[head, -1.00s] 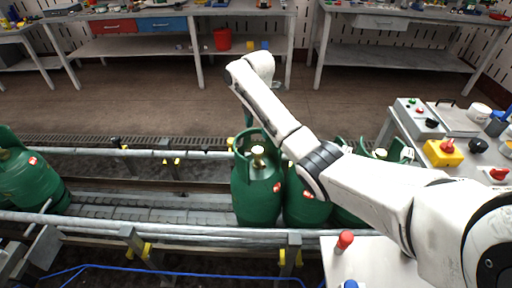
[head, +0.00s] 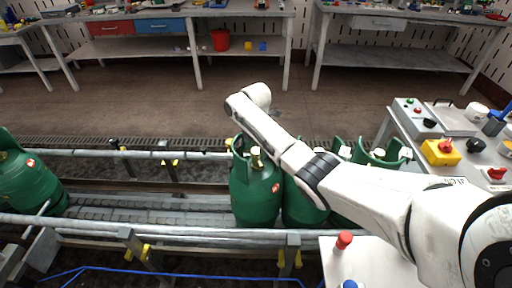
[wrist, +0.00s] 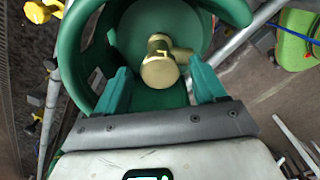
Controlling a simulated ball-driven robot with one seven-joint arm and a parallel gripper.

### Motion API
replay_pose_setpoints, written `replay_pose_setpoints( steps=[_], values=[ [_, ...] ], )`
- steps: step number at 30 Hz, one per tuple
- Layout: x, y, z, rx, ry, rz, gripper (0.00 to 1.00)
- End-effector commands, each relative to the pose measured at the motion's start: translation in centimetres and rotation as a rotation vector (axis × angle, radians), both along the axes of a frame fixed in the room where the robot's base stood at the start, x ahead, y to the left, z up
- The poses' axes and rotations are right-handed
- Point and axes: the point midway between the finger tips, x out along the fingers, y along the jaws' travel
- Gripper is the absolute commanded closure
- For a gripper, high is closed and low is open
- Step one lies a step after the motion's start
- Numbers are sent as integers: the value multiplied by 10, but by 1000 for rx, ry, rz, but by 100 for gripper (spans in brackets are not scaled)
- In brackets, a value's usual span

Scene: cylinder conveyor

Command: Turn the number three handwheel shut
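Several green gas cylinders stand in a row on the conveyor, the leftmost of them (head: 257,195) in clear view with its collar and brass valve (head: 256,158). In the wrist view a brass valve with a round brass top (wrist: 159,70) sits inside a green collar (wrist: 75,50). My gripper (wrist: 160,82) is open, one teal finger on each side of the brass top, with gaps showing on both sides. In the head view my arm hides the fingers. I see no number marking the handwheel, so I cannot tell which is three.
Another green cylinder (head: 28,180) stands at the far left of the conveyor (head: 150,207), with bare rollers between. Conveyor rails (head: 190,229) run along both sides. A control bench (head: 398,128) with buttons is at the right, and a red-topped post (head: 344,240) stands in front.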

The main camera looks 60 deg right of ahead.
Motion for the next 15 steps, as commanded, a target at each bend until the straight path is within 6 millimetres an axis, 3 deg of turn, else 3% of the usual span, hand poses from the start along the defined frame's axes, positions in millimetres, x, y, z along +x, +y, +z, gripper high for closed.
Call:
replay_pose_setpoints(
  steps=[2, 15],
  values=[
    [0, 0, 0, 0, 0, 0, 38],
    [0, 0, 0, 0, 0, 0, 80]
  ],
)
